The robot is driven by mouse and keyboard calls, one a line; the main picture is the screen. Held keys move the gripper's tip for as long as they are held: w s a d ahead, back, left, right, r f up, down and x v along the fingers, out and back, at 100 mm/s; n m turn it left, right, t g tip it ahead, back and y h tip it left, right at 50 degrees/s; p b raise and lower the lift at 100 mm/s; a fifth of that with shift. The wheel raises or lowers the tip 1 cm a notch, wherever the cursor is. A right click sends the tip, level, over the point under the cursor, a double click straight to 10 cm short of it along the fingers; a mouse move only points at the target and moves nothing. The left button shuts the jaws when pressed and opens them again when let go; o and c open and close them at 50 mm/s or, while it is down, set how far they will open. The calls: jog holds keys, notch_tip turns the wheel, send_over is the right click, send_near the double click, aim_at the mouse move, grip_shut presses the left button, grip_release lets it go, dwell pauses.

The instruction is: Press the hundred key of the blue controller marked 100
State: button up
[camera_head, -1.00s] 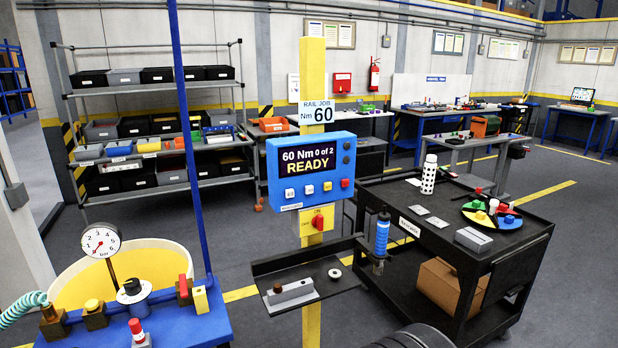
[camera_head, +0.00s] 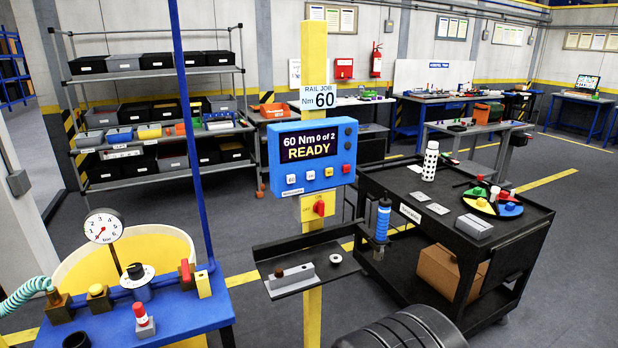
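The blue controller (camera_head: 312,155) is mounted on a yellow post. Its dark display (camera_head: 311,145) reads "60 Nm 0 of 2 READY". Below the display is a row of small keys: a white key (camera_head: 298,183) with a mark like 60 at the left, two more pale keys (camera_head: 310,175) (camera_head: 328,172), and a red key (camera_head: 346,168) at the right. The other key marks are too small to read surely, so I cannot tell which is 100. Two dark round knobs are at its right edge. My gripper is not in view; nothing touches the controller.
A red switch on a yellow box (camera_head: 319,208) sits below the controller. A dark tray (camera_head: 345,268) with a metal block juts from the post. A blue bench (camera_head: 190,312) with a gauge is at left.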

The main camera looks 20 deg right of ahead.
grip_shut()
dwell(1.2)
